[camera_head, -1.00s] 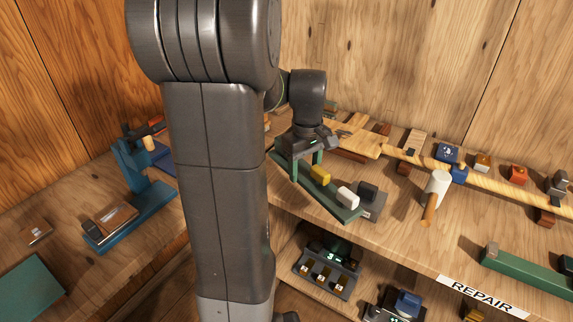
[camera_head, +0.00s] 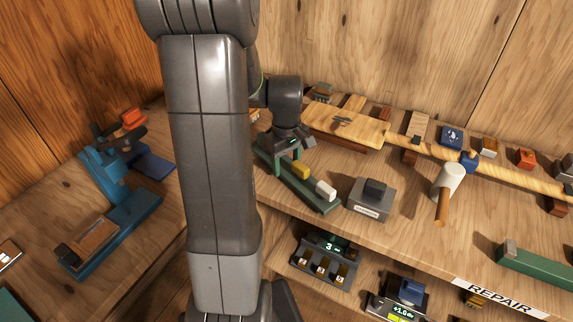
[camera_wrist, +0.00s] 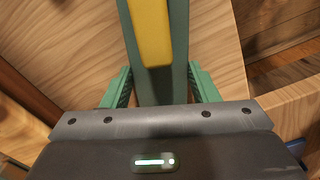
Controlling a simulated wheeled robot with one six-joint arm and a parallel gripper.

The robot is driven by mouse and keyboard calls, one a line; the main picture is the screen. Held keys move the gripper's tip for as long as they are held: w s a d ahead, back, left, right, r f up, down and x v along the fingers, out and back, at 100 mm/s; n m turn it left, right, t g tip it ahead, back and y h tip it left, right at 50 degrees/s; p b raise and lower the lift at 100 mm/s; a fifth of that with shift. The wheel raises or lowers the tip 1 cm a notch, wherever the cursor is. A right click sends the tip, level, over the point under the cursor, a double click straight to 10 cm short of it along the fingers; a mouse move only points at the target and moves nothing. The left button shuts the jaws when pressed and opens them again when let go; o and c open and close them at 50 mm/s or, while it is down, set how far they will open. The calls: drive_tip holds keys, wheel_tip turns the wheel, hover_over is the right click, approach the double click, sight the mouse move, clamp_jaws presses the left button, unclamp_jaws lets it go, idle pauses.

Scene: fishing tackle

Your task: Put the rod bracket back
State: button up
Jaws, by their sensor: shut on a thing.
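My gripper (camera_head: 290,160) has green fingers and is shut on a long dark green bar (camera_head: 316,201) that I take to be the rod bracket. The bar carries a yellow block (camera_head: 301,170) and a white block (camera_head: 326,190). In the wrist view the bar (camera_wrist: 180,85) runs between the two fingers (camera_wrist: 160,92), with the yellow block (camera_wrist: 151,30) on top. The bar is over the wooden worktop near its front edge. I cannot tell whether it touches the wood. Its far end is partly hidden by my gripper and arm.
A grey box with a dark top (camera_head: 371,198) stands just right of the bar. A white-headed mallet (camera_head: 448,184) and a pale wooden rail (camera_head: 505,172) are further right. A blue stand (camera_head: 115,215) is on the left worktop. Devices (camera_head: 325,260) sit on the shelf below.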

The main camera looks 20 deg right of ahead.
sight(287, 166)
drive_tip(key=shift+f, duration=0.6)
drive_tip(key=o, duration=1.3)
drive_tip(key=shift+f, duration=0.1)
wheel_tip(287, 166, up, 12)
drive_tip(key=shift+r+p, duration=0.15)
drive_tip(key=shift+p, duration=0.15)
